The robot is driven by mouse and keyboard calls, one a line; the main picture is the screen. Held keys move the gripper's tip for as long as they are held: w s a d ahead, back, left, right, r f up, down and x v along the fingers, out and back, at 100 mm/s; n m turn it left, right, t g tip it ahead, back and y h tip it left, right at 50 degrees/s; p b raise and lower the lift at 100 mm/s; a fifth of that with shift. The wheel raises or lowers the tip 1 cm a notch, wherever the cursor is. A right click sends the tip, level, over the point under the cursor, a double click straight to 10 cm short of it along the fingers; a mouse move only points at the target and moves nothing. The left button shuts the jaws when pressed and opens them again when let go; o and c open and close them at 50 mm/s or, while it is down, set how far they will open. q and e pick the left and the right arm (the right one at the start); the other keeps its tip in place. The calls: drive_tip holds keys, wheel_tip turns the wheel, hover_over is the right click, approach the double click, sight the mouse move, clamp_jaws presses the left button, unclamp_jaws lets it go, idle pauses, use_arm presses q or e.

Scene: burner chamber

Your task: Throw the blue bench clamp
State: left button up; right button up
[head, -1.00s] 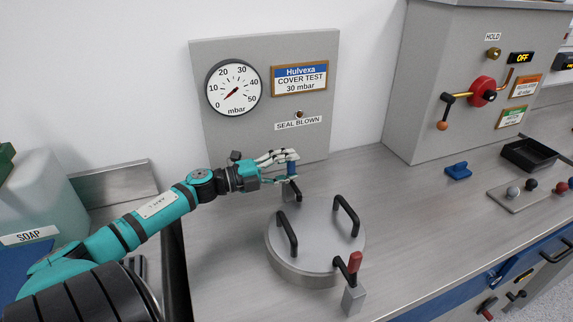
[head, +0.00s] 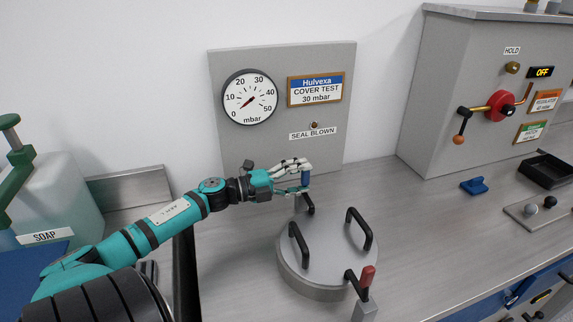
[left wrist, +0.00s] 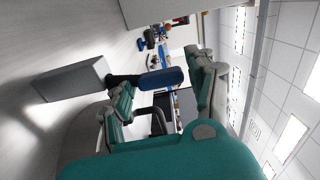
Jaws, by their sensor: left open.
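The blue bench clamp has an upright blue handle (head: 305,179), standing at the back edge of the round grey cover (head: 325,225). My left gripper (head: 303,177) is open, with one finger on either side of the handle. In the left wrist view the blue handle (left wrist: 162,78) lies between the spread fingers, with a gap on at least one side. A grey block (left wrist: 72,80) and a dark arm show beside it. My right gripper is not in view.
A red-handled clamp (head: 367,276) stands at the cover's front. The gauge panel (head: 230,150) rises close behind my left gripper. A blue block (head: 474,186), black tray (head: 547,170) and control cabinet (head: 430,110) are to the right. A soap jug (head: 55,195) is at left.

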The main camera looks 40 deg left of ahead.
use_arm(q)
drive_tip(key=v, duration=1.1)
drive_tip(key=shift+s+a, duration=0.2)
drive_tip(key=shift+s, duration=0.1)
drive_tip(key=shift+f, duration=0.1)
